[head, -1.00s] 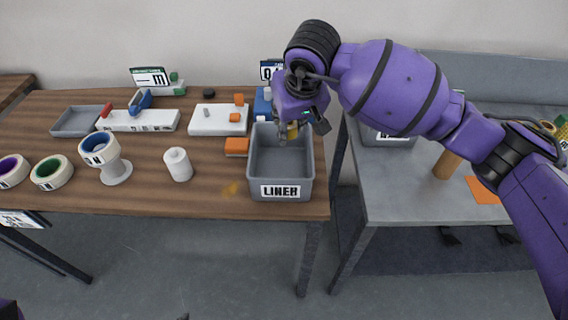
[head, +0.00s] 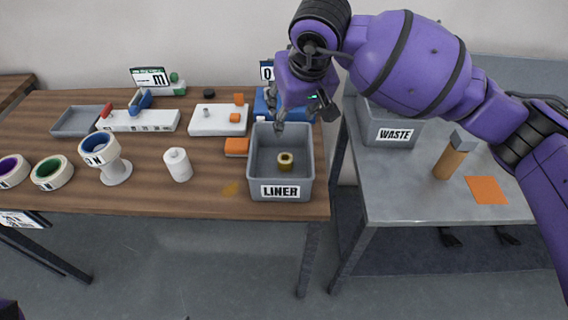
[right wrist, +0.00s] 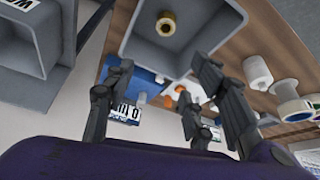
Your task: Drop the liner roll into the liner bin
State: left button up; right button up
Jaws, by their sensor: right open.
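The liner roll (head: 285,161) is a small yellowish ring with a dark centre. It lies inside the grey liner bin (head: 307,172), which is labelled LINER and stands at the right front of the wooden table. The right wrist view shows the roll (right wrist: 166,23) in the bin (right wrist: 203,17) too. My right gripper (head: 292,122) is open and empty, above the back part of the bin and apart from the roll. Its spread fingers (right wrist: 170,100) show in the right wrist view. My left gripper is not in view.
A grey metal table (head: 400,196) on the right holds a bin labelled WASTE (head: 394,134), a brown cylinder (head: 449,160) and an orange sheet (head: 486,190). Left of the liner bin are a white roll (head: 177,165), tape rolls (head: 52,173) and an orange block (head: 236,147).

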jog(key=v, duration=0.7)
